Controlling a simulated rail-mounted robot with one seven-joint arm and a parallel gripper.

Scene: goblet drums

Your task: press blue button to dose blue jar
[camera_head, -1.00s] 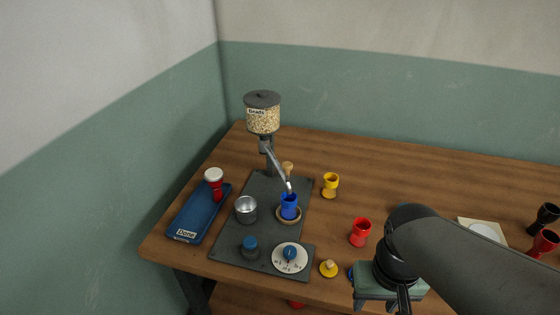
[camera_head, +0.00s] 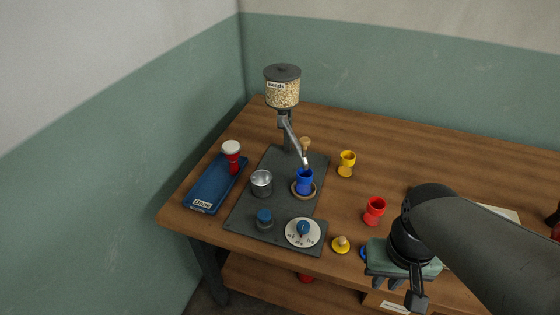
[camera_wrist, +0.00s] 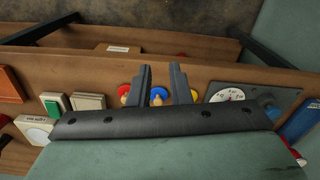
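The blue button (camera_head: 264,218) is a short dark-blue cylinder at the front left of a dark grey plate. It also shows at the right of the wrist view (camera_wrist: 270,108). The blue jar (camera_head: 304,180) stands upright on a round wooden stand on the plate, under the slanted spout of a bead dispenser (camera_head: 282,90). My gripper (camera_head: 388,283) is at the table's front edge, right of the plate and well apart from the button. In the wrist view my gripper (camera_wrist: 160,68) has its two fingers spread, with nothing held between them.
A blue "Done" tray (camera_head: 215,185) holds a red drum. A yellow lid (camera_head: 341,245), red goblet (camera_head: 374,211) and yellow goblet (camera_head: 346,163) stand to the right.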

